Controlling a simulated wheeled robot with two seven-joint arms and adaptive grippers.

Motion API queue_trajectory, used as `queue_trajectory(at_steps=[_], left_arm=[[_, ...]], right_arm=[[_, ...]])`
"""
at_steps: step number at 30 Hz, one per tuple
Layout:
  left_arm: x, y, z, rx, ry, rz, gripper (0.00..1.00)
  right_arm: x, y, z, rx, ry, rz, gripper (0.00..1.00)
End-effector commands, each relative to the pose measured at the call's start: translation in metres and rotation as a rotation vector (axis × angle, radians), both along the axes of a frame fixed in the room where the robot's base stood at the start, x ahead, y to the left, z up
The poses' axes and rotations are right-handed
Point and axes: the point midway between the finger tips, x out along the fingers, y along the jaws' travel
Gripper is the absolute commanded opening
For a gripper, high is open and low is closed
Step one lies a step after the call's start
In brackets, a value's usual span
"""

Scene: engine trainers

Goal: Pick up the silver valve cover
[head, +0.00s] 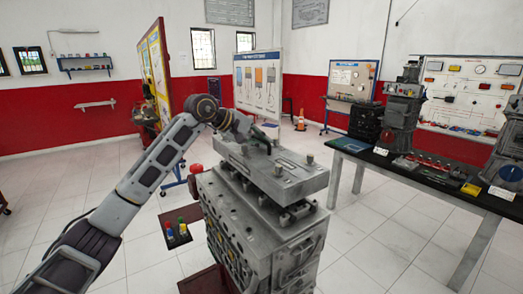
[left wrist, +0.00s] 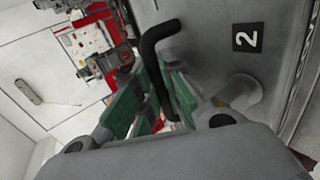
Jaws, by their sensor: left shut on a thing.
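The silver valve cover (head: 300,177) is a grey slab with round knobs on top, at the upper part of the engine block (head: 262,235) in the head view. My left gripper (head: 262,140) is at the cover's far left part. In the left wrist view its green-padded fingers (left wrist: 155,98) are shut on a black bent handle (left wrist: 152,65) beside the grey cover surface (left wrist: 210,50), which bears a "2" label. My right gripper is not in view.
A long black-topped table (head: 430,185) with engine parts stands at the right. A small dark tray (head: 177,236) with coloured items is left of the block. A display board (head: 258,85) stands behind. Tiled floor is open at the left and between block and table.

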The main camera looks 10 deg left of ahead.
Motion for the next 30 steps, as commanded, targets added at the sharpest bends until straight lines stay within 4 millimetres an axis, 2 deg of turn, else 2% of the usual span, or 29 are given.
queue_trajectory(at_steps=[1, 7, 30], left_arm=[[0.000, 0.000, 0.008, -0.003, -0.008, 0.000, 0.00], [0.000, 0.000, 0.018, -0.003, -0.008, 0.000, 0.00], [0.000, 0.000, 0.021, -0.004, -0.007, 0.000, 0.00]], right_arm=[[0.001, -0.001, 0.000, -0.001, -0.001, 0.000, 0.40], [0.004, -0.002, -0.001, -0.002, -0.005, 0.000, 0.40], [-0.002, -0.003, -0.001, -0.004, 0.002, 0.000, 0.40]])
